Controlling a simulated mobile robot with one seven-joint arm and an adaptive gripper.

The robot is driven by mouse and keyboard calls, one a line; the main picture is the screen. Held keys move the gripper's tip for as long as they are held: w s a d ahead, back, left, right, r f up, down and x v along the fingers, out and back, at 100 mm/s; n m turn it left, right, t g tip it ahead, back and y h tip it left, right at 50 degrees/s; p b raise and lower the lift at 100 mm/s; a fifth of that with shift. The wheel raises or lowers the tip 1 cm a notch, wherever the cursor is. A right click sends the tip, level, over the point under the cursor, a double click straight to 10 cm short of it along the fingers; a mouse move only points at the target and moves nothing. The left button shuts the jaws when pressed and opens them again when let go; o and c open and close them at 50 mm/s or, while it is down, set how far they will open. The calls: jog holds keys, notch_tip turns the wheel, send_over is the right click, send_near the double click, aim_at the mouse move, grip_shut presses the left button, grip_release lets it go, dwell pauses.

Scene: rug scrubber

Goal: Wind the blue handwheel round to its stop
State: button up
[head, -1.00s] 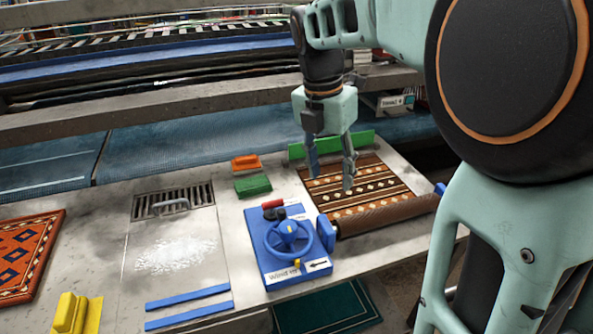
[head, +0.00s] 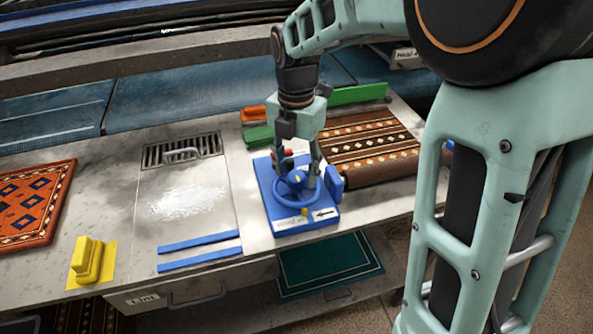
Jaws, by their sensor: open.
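The blue handwheel (head: 280,206) sits on a blue base plate (head: 284,226) that carries a black arrow label and a small yellow mark near the front. My gripper (head: 297,186) is open and points down over the wheel. Its two fingers stand apart at the far and right part of the wheel and partly hide the hub. I cannot tell whether the fingers touch the wheel. A red-ended piece (head: 287,153) shows behind the near finger. A patterned rug (head: 366,150) lies partly rolled to the right of the wheel unit.
A green block (head: 257,136) and an orange block (head: 253,114) lie behind the wheel unit. A green upright strip (head: 358,94) stands behind the rug. White powder (head: 187,201), blue strips (head: 200,241) and a yellow block (head: 89,262) are to the left.

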jog(key=shift+f, duration=0.35)
jog(key=c, duration=1.2)
jog(key=shift+o, duration=0.2)
jog(key=shift+r+m, duration=0.1)
jog(key=shift+m, duration=0.2)
